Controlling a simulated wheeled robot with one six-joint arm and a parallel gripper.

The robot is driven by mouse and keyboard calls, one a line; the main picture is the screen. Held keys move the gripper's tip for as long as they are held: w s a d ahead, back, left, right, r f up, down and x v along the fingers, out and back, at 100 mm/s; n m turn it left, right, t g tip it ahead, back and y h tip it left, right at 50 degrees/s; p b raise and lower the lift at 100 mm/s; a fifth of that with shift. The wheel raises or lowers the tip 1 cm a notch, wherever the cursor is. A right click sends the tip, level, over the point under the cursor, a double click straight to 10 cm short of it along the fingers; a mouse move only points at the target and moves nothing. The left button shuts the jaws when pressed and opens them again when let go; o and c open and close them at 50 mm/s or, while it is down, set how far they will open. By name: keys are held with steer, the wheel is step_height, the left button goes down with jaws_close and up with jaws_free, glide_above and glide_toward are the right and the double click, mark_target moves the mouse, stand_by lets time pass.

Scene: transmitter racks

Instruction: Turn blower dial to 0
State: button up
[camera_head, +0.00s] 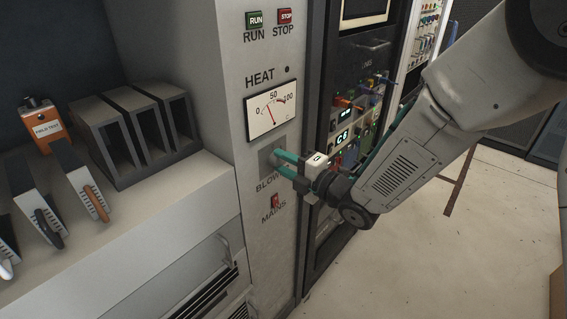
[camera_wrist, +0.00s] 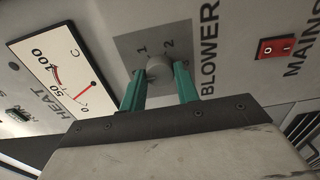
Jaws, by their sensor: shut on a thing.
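The blower dial (camera_wrist: 157,68) is a round grey knob on a darker grey plate (camera_wrist: 187,36), above the word BLOWER in the head view. Marks 1 and 2 show beside the knob in the wrist view. I cannot make out a pointer on the knob or a 0 mark. My gripper (camera_wrist: 160,76) has its two green fingers on either side of the knob, shut on it. In the head view my gripper (camera_head: 279,162) reaches the panel from the right, and its fingers hide the knob; part of the plate (camera_head: 265,160) shows.
The HEAT meter (camera_head: 270,113) is above the dial, with RUN (camera_head: 254,19) and STOP (camera_head: 285,16) buttons higher up. A red MAINS switch (camera_head: 275,201) is close below my fingers.

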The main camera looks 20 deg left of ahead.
steer(key=shift+d+f, duration=0.1)
steer(key=o, duration=1)
steer(key=shift+w, duration=0.1)
steer(key=v, duration=0.7)
steer(key=shift+s+d, duration=0.2)
steer(key=shift+d, duration=0.15)
